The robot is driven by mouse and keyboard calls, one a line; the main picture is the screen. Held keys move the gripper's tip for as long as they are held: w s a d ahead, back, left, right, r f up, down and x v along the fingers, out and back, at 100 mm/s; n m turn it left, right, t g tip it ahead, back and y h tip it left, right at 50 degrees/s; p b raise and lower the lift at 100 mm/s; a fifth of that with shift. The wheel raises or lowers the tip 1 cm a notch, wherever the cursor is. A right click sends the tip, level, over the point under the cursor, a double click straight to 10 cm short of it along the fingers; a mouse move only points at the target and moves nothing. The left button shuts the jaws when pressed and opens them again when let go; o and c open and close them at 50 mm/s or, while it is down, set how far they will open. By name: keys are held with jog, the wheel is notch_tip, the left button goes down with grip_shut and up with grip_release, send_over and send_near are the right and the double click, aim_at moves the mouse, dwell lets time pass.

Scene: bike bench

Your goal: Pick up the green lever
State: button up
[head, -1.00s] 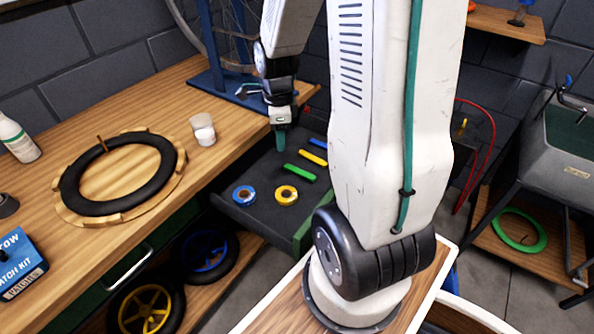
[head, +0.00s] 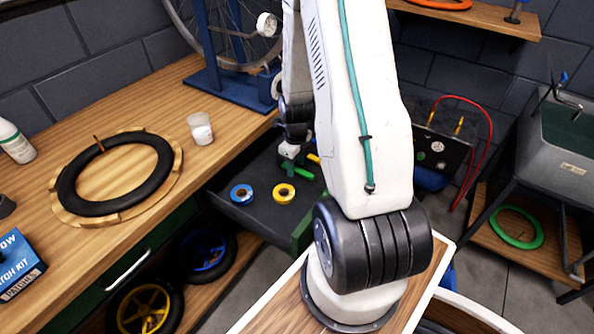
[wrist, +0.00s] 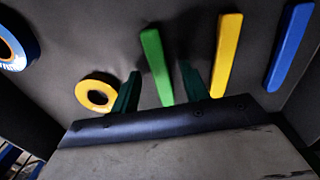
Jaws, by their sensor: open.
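The green lever (wrist: 157,66) lies in the dark open drawer (head: 262,207). In the wrist view it stands between the two teal fingers of my gripper (wrist: 160,92), which are apart with a gap on both sides of it. In the head view the green lever (head: 300,171) is partly hidden by my gripper (head: 290,165), which is low over it. The yellow lever (wrist: 227,55) lies just right of the right finger. The blue lever (wrist: 289,46) lies farther right.
A yellow tape roll (head: 284,193) and a blue tape roll (head: 242,194) lie in the drawer. In the wrist view the yellow roll (wrist: 97,93) is close to the left finger. The workbench (head: 215,150) holds a glass (head: 200,129) and a tyre (head: 80,205).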

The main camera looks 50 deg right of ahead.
jog(key=shift+f, duration=0.35)
jog(key=shift+f, duration=0.15)
grip_shut()
